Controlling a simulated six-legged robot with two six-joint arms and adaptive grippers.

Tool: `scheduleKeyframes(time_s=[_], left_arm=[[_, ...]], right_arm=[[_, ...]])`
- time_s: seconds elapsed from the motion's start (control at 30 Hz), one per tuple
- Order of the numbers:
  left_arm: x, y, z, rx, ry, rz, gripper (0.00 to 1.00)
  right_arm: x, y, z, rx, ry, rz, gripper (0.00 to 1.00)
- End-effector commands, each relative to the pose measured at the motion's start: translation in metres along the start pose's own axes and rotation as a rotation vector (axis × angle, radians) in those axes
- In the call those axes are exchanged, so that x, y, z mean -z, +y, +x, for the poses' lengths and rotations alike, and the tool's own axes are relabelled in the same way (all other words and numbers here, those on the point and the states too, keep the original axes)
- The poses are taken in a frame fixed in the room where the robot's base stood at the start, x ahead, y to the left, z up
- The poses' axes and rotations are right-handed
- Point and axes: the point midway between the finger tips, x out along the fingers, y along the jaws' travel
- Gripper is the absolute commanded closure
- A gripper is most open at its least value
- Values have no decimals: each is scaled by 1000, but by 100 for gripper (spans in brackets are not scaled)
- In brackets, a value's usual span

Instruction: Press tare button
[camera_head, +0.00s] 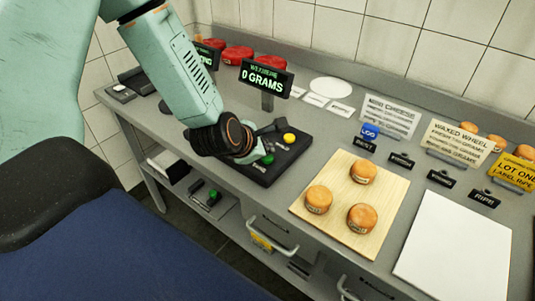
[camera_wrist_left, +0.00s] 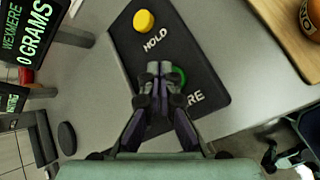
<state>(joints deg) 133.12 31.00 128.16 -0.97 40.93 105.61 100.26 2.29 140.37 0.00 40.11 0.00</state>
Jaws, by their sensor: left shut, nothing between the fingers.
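A black button panel (camera_head: 285,165) lies on the grey bench, with a yellow button (camera_head: 289,138) and a green button (camera_head: 268,159). In the left wrist view, the yellow button (camera_wrist_left: 143,21) is by the word HOLD and the green button (camera_wrist_left: 179,77) is by a label ending in RE, partly hidden. My left gripper (camera_head: 258,152) is shut and empty, pointing down at the panel. In the left wrist view its fingertips (camera_wrist_left: 159,68) cover part of the green button; I cannot tell if they touch it. My right gripper is not in view.
A display (camera_head: 265,78) reads 0 GRAMS behind the panel. A wooden board (camera_head: 335,222) with three small orange cheese wheels stands to the right, then a white sheet (camera_head: 455,250). Signs (camera_head: 390,116) and red wheels (camera_head: 237,54) line the back.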

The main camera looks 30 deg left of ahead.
Motion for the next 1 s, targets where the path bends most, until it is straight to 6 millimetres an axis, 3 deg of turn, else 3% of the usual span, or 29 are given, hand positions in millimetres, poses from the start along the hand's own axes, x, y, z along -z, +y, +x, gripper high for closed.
scheduleKeyframes(time_s=[0.47, 1.0], left_arm=[[-3, 4, -5, 0, -1, 0, 100], [-27, 26, -37, 0, -1, -1, 100]], right_arm=[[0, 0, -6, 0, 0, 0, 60], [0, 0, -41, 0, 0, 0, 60]])
